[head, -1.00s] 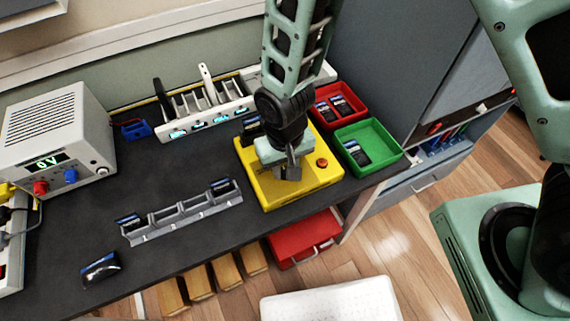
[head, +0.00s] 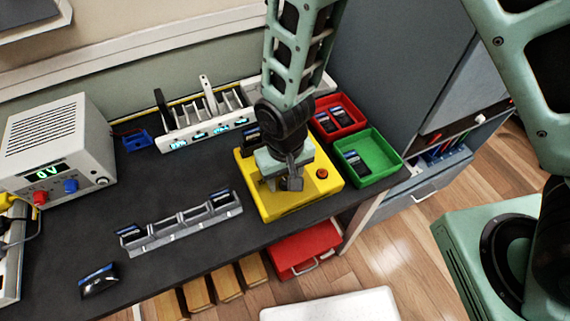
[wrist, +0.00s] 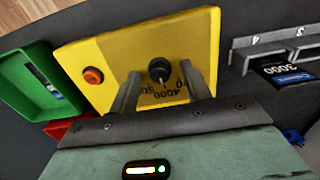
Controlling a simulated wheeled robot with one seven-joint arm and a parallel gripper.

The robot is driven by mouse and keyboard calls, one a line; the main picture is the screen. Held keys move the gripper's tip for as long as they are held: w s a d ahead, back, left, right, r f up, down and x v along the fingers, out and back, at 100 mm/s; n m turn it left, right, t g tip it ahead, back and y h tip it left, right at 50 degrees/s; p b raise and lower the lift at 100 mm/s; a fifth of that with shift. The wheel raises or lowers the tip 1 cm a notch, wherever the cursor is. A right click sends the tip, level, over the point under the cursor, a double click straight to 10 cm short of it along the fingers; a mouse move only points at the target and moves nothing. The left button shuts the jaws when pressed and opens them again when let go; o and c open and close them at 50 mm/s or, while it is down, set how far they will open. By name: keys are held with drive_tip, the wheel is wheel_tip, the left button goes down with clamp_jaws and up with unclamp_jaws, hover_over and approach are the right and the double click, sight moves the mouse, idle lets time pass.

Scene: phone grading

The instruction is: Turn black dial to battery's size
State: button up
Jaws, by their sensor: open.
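The black dial (wrist: 159,70) stands on the yellow box (wrist: 205,30), with printed numbers such as 4000 partly visible beside it. My gripper (wrist: 162,72) is open, with one finger on each side of the dial in the wrist view; I cannot tell whether either finger touches it. In the head view my gripper (head: 282,184) is low over the yellow box (head: 274,210) and hides the dial. A dark battery (head: 251,137) is at the box's back edge, partly behind my arm; its size label is not readable.
A red bin (head: 357,128) and a green bin (head: 392,166), both holding batteries, stand right of the box. A grey rack (head: 185,232) with batteries is at the left; one battery there (wrist: 290,77) reads 3000. A loose battery (head: 98,281) lies near the table's front edge.

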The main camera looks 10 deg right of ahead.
sight(285, 181)
wheel_tip(285, 181, up, 17)
drive_tip(key=b, duration=0.1)
drive_tip(key=shift+r, duration=0.15)
idle(0.6)
drive_tip(key=s+d+r+n, duration=0.4)
drive_tip(key=s+d, duration=0.4)
drive_tip(key=s, duration=0.4)
drive_tip(key=shift+n+y, duration=0.3)
drive_tip(key=shift+w+d+r, duration=0.1)
idle(1.2)
